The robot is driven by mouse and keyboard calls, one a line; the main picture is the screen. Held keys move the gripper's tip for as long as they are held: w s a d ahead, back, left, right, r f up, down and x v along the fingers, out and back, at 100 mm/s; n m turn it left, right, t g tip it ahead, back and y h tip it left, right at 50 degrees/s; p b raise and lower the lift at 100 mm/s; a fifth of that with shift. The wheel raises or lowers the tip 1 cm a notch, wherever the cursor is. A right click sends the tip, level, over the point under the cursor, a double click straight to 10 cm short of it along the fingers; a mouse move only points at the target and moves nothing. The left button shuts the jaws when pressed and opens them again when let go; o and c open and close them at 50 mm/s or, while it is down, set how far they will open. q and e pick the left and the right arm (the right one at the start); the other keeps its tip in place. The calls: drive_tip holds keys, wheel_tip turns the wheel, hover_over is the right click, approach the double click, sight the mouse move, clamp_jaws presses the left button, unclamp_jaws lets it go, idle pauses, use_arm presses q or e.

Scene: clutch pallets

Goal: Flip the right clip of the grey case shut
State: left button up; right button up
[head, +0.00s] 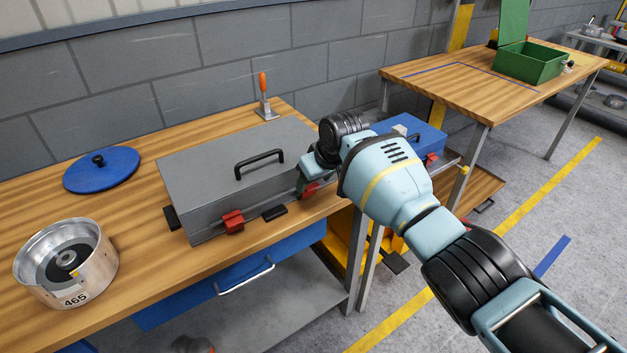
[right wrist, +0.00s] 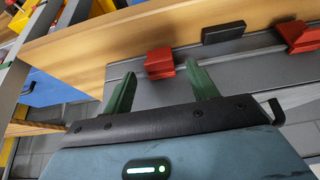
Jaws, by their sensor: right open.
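The grey case (head: 222,167) lies closed on the wooden bench, with a black handle on its lid. Its right clip (head: 309,191) is a red block at the front edge, partly hidden by my gripper. It also shows in the right wrist view (right wrist: 159,65), between and just beyond the fingertips. I cannot tell whether the clip is open or shut, or whether a finger touches it. My right gripper (head: 302,183) is open and empty, its green fingers at the right clip. The left clip (head: 233,221) is a similar red block further left. My left gripper is out of view.
A black block (head: 274,212) lies between the clips near the bench edge. A blue case (head: 415,135) stands behind my right arm. A blue lid (head: 101,169), a metal drum (head: 66,262) and an orange-handled toggle clamp (head: 265,100) stand on the bench.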

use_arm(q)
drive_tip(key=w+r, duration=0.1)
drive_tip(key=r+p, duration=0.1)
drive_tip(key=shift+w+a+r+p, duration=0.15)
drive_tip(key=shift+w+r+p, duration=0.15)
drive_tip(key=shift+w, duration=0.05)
use_arm(e)
drive_tip(key=v, duration=0.6)
